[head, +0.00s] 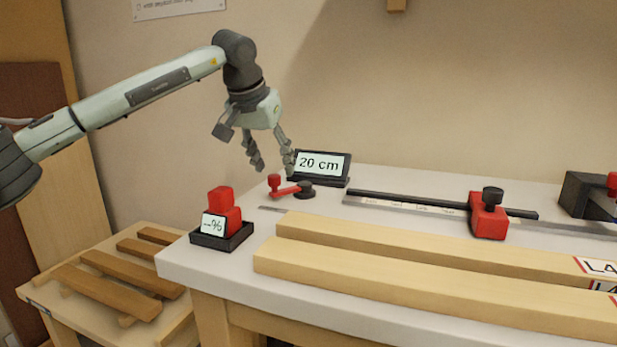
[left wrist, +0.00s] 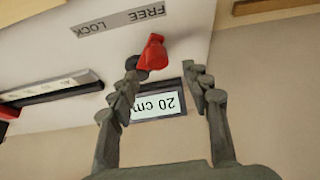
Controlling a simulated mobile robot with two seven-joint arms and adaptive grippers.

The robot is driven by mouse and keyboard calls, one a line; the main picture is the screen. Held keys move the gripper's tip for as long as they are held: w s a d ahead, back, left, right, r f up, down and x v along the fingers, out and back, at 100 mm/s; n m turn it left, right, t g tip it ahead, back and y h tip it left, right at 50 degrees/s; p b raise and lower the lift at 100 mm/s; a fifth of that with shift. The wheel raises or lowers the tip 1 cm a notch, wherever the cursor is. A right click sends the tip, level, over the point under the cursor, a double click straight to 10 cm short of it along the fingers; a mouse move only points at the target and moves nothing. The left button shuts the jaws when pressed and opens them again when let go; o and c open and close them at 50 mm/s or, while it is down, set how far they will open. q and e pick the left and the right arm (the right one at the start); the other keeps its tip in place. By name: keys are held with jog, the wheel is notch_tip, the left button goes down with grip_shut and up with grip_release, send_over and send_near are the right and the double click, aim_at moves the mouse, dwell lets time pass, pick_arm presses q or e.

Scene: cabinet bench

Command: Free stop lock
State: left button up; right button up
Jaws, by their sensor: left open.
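The stop lock is a red lever (head: 284,191) with an upright red knob (head: 273,181) at its left end and a black round pivot (head: 305,189) at its right. In the left wrist view its red knob (left wrist: 152,52) stands below a plate with the upside-down words FREE and LOCK (left wrist: 118,20), nearer the word FREE. The pivot (left wrist: 137,66) is partly behind a finger. My left gripper (head: 273,165) is open and empty above the lever, fingers pointing down; its fingers also show in the left wrist view (left wrist: 166,82). I see no contact with the knob. My right gripper is out of view.
A display reading 20 cm (head: 320,163) stands just behind the lever. A red block with a small % display (head: 224,208) sits at the bench's left corner. A rail with a red stop (head: 488,215) and long wooden beams (head: 420,275) lie to the right.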

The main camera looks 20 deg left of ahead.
pick_arm(q)
notch_tip(320, 180, up, 6)
jog(key=p, duration=0.4)
jog(key=shift+p, duration=0.35)
jog(key=shift+f, duration=0.1)
